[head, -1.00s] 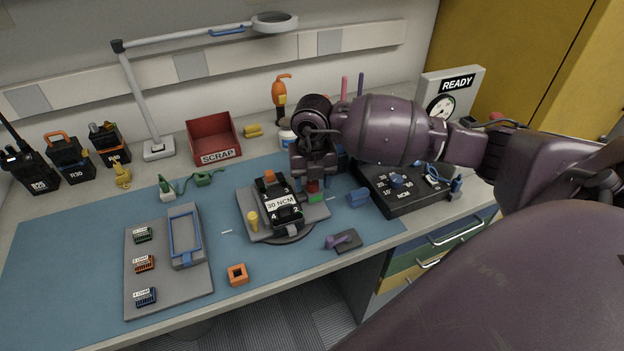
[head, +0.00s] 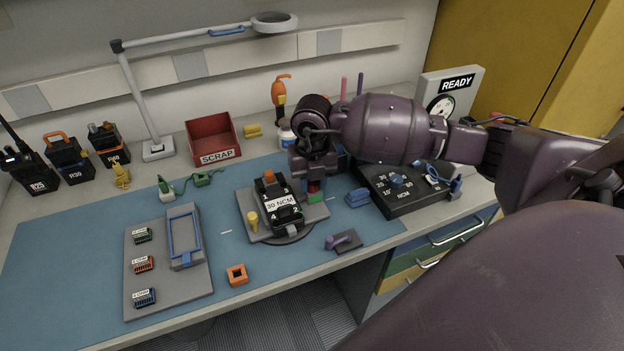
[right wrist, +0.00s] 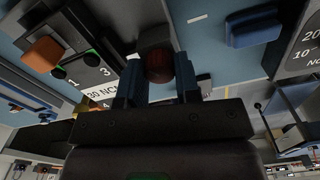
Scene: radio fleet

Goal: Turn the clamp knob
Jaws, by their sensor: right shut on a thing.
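The clamp knob is a dark red round knob (head: 314,186) above a small green block (head: 316,197) at the right edge of the grey fixture plate (head: 318,212). In the right wrist view the knob (right wrist: 160,66) sits between two dark blue fingers. My right gripper (head: 313,182) comes down from above and is shut on the knob; its wrist hides part of it. A black radio body labelled 30 NCM (head: 279,204) lies on the plate just left of the knob, with an orange piece on its far end. My left gripper is not in view.
A black torque box with a dial (head: 410,195) stands to the right. A blue block (head: 358,198), a purple-handled piece (head: 343,241) and an orange square ring (head: 237,275) lie near the fixture. A red scrap bin (head: 213,138) is behind; a grey tray (head: 165,290) is left.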

